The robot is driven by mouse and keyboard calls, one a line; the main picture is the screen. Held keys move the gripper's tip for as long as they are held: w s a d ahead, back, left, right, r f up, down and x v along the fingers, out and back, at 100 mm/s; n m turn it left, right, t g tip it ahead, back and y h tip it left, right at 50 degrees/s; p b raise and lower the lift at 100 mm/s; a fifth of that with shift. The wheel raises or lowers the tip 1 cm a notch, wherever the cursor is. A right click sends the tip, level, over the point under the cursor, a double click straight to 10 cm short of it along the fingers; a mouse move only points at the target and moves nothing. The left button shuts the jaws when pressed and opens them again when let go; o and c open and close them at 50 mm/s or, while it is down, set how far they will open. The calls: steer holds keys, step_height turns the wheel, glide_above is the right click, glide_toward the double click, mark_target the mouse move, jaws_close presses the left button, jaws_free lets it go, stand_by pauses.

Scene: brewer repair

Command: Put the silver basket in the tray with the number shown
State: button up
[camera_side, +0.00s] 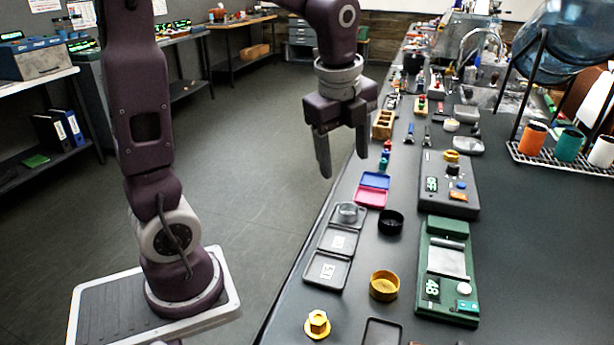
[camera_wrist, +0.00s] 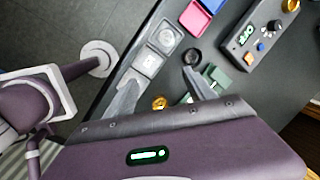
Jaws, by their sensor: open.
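The silver basket (camera_side: 347,212) is a small round metal ring sitting in the far one of three dark square trays in a row; it also shows in the wrist view (camera_wrist: 166,37). The near label looks like 51 but is turned; the middle one is too small to read. A green device (camera_side: 447,229) has a display that seems to read 48. My gripper (camera_side: 343,162) is open and empty, high above the table's left edge. Its fingers (camera_wrist: 160,78) also show in the wrist view.
A black basket (camera_side: 390,224) and a yellow basket (camera_side: 384,287) stand right of the trays. A brass part (camera_side: 318,324) is at the front. Blue (camera_side: 375,180) and pink (camera_side: 370,198) trays lie beyond. A black device (camera_side: 449,180) shows OFF.

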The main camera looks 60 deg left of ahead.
steer(key=s+d+n+t, duration=0.1)
steer(key=s+d+n, duration=0.1)
steer(key=s+n, duration=0.3)
steer(key=s+d+r+n+t, duration=0.1)
steer(key=s+d+n, duration=0.2)
steer(key=s+n, duration=0.3)
steer(key=s+d+n+t+h, duration=0.1)
steer(key=s+d+n, duration=0.1)
steer(key=s+n, duration=0.3)
steer(key=shift+s+d+r+n, duration=0.15)
steer(key=shift+d+r+n, duration=0.1)
steer(key=shift+r+n, duration=0.15)
